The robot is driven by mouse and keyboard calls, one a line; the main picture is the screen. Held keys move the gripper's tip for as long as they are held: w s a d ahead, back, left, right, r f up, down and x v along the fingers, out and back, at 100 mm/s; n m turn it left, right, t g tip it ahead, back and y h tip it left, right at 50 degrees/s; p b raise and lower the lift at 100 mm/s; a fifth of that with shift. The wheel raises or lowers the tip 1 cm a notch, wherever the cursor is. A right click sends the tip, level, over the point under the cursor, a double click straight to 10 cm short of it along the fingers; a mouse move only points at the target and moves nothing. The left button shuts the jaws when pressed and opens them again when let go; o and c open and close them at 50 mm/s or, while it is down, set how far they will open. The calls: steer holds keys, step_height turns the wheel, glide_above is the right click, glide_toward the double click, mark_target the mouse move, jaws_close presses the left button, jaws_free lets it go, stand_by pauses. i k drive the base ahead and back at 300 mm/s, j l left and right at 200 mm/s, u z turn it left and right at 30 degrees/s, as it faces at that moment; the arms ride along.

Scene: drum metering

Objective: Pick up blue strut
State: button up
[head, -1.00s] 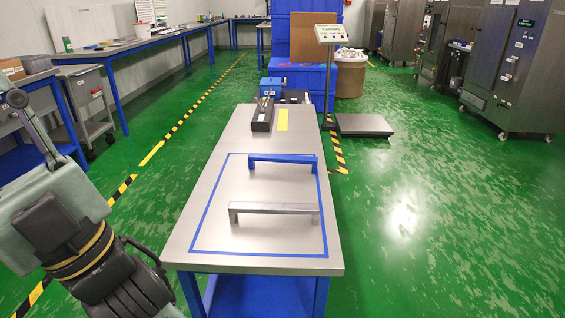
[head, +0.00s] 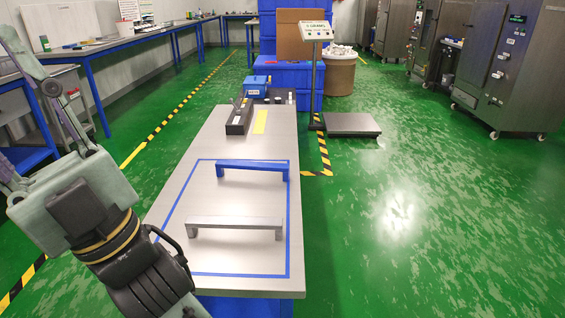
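The blue strut (head: 252,166) is a bar with a short leg at each end. It stands on the metal table (head: 211,150), across the far part of a blue taped rectangle. A grey strut (head: 236,222) of the same shape stands nearer to me inside the same rectangle, apart from the blue one. My arm shows at the left, beside the table's near left edge. My gripper is outside the picture.
A dark tray (head: 239,118) and a yellow strip (head: 260,122) lie farther back on the table. A blue box (head: 256,86) is behind them. A scale display (head: 304,31) and a floor platform (head: 351,124) stand right of the table's far end.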

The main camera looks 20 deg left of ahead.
mark_target(220, 164)
steer(key=i+l, duration=0.8)
steer(key=i, duration=0.2)
steer(key=i+u, duration=0.5)
steer(key=i+l+u, duration=0.3)
steer(key=i+u, duration=0.2)
steer(key=i, duration=0.05)
